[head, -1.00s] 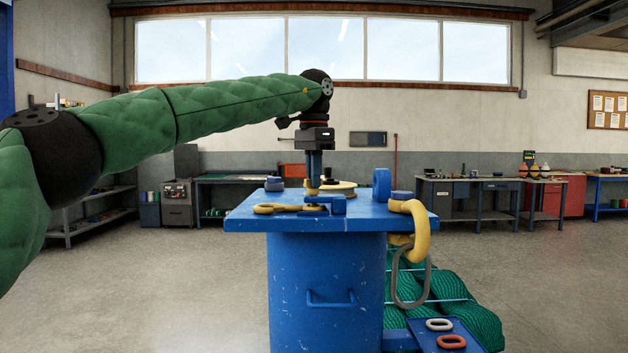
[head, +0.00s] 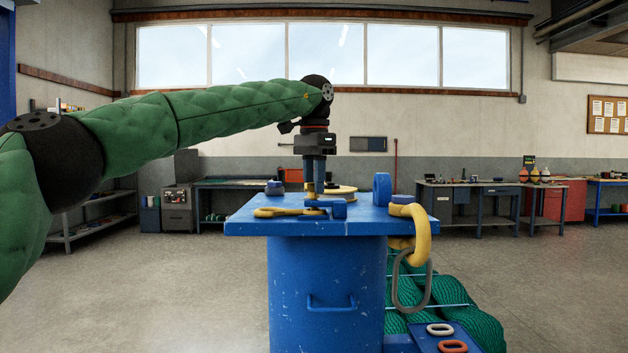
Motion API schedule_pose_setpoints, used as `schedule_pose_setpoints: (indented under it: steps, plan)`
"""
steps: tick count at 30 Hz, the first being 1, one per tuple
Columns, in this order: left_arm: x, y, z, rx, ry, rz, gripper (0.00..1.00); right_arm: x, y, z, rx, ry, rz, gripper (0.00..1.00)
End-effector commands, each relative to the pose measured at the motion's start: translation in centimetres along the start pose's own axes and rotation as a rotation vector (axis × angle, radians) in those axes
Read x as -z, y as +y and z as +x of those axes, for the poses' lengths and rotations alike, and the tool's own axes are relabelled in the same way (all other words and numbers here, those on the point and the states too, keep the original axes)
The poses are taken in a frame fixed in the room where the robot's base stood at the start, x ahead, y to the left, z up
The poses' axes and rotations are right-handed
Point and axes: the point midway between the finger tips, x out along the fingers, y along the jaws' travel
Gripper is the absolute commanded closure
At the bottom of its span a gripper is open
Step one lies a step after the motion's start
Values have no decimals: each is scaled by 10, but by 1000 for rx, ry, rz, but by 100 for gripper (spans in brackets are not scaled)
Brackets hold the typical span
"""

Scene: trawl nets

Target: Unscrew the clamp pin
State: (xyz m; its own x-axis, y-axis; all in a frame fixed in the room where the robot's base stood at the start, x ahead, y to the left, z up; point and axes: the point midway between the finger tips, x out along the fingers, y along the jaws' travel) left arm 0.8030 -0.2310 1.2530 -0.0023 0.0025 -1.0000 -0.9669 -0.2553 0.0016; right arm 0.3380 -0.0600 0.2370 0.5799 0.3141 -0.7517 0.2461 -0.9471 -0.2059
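My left gripper (head: 315,187) points straight down over the blue table top (head: 250,226). Its dark fingers are close together around the upper end of the brass clamp pin (head: 309,188), and one finger partly hides the pin. The pin stands upright at a small blue clamp (head: 338,208) on the table. The exact contact is too small to see clearly. My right gripper is not in view.
A yellow shackle (head: 275,212) lies left of the clamp. A yellow hook (head: 421,235) with a grey link (head: 399,290) hangs over the right edge. Links (head: 440,329) lie on a lower blue tray.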

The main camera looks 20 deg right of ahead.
Motion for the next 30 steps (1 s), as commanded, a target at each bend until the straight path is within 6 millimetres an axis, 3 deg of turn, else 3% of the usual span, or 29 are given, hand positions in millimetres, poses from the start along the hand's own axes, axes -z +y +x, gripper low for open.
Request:
schedule_pose_setpoints:
  steps: [8,21,30]
  plan:
    - [0,0,-8,2,2,-1,68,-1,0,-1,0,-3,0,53]
    - [0,-2,-68,0,0,-2,68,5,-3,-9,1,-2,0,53]
    - [0,-2,-78,-1,0,-1,68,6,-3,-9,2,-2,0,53]
